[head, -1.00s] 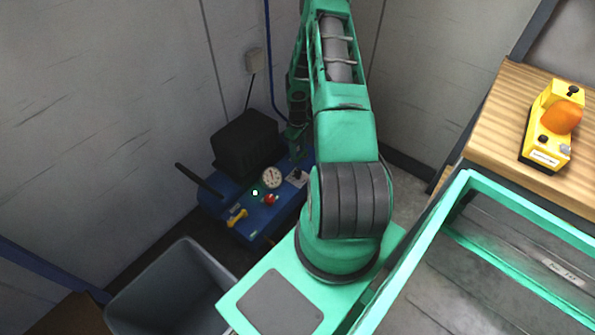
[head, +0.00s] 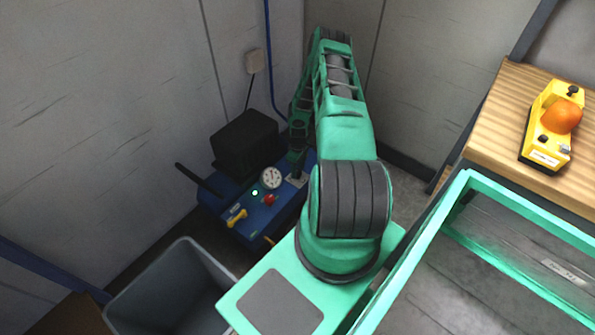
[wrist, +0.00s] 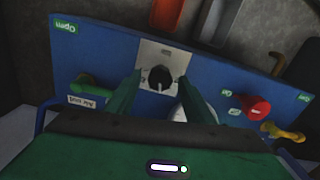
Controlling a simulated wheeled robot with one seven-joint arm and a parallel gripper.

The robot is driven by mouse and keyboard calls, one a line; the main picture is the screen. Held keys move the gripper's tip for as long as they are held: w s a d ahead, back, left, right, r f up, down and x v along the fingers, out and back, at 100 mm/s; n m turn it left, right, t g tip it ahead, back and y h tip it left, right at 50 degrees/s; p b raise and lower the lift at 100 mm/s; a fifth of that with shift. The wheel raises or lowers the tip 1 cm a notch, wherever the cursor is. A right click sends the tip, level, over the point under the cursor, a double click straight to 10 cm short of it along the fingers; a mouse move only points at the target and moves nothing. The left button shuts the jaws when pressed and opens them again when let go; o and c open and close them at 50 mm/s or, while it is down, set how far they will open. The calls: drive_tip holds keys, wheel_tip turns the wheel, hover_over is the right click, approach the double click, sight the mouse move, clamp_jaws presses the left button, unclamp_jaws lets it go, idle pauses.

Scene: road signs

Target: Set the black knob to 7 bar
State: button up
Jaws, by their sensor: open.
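The black knob (wrist: 159,77) sits on a light grey plate on the blue compressor panel, in the wrist view. Its scale is too small to read. My gripper (wrist: 160,82) is open, with one green finger on each side of the knob; I cannot tell whether they touch it. In the head view my gripper (head: 297,165) is at the plate and hides the knob. The white pressure gauge (head: 271,178) is beside the plate; its reading is too small to tell. In the wrist view the gauge (wrist: 179,113) is mostly hidden by my gripper.
The blue panel also bears a red knob (head: 269,199), a lit green lamp (head: 255,193) and a yellow handle (head: 236,217). A green handle (wrist: 92,85) is left of my fingers in the wrist view. A black box (head: 245,144) stands behind. A grey bin (head: 170,290) is in front.

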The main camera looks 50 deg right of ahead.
drive_tip(key=shift+f, duration=0.45)
drive_tip(key=c, duration=1)
drive_tip(key=shift+c, duration=0.2)
